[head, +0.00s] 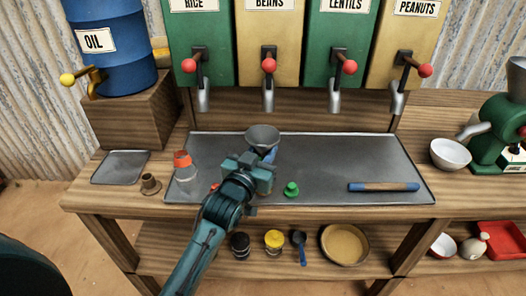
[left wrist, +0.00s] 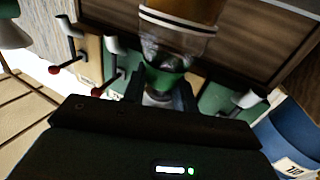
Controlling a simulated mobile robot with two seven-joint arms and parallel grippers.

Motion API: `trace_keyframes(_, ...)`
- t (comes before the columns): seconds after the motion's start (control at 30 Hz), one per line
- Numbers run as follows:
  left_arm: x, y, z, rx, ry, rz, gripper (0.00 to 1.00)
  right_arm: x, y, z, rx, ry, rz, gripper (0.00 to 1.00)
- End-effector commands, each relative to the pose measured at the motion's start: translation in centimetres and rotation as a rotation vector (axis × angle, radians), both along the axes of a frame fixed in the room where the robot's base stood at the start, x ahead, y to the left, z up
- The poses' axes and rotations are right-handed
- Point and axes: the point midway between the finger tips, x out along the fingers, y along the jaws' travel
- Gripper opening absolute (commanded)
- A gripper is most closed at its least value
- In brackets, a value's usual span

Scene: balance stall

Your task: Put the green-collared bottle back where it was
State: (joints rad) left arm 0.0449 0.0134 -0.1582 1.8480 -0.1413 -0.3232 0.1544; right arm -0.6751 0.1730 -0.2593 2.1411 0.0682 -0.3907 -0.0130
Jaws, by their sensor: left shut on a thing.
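The green-collared bottle (left wrist: 165,78) is between the fingers of my left gripper (left wrist: 162,92), in the left wrist view. Its green collar is at the fingers, and clear glass with an amber band shows beyond it. In the head view my left gripper (head: 262,165) is over the middle-left of the metal tray (head: 340,160). The gripper and arm hide most of the bottle there. A grey funnel-shaped piece (head: 263,134) rises just behind the gripper. I cannot tell whether the bottle touches the tray. My right gripper is not in view.
An orange-collared bottle (head: 184,170) stands at the tray's left end. A green stopper-like piece (head: 291,189) lies right of my gripper, and a blue rolling-pin-like bar (head: 384,187) further right. Dispenser spouts (head: 268,97) hang above the back. The tray's middle right is clear.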

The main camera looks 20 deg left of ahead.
Motion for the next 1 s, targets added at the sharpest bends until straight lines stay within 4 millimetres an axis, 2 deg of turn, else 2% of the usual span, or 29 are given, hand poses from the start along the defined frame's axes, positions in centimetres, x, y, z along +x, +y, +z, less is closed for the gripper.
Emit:
trace_keyframes(0.2,0.0,0.0,-0.2,0.000,-0.003,0.000,0.00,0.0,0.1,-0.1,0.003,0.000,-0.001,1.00)
trace_keyframes(0.23,0.0,0.0,-0.3,0.000,0.001,0.000,0.30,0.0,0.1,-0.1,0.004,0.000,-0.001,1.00)
trace_keyframes(0.47,0.0,0.0,-0.3,0.000,0.001,0.000,0.49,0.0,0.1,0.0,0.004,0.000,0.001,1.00)
trace_keyframes(0.8,-0.1,0.0,0.1,0.000,0.000,0.000,0.50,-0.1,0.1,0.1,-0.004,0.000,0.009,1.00)
trace_keyframes(1.0,-3.5,0.4,-0.1,0.000,0.003,0.000,0.50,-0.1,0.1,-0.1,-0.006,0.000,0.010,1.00)
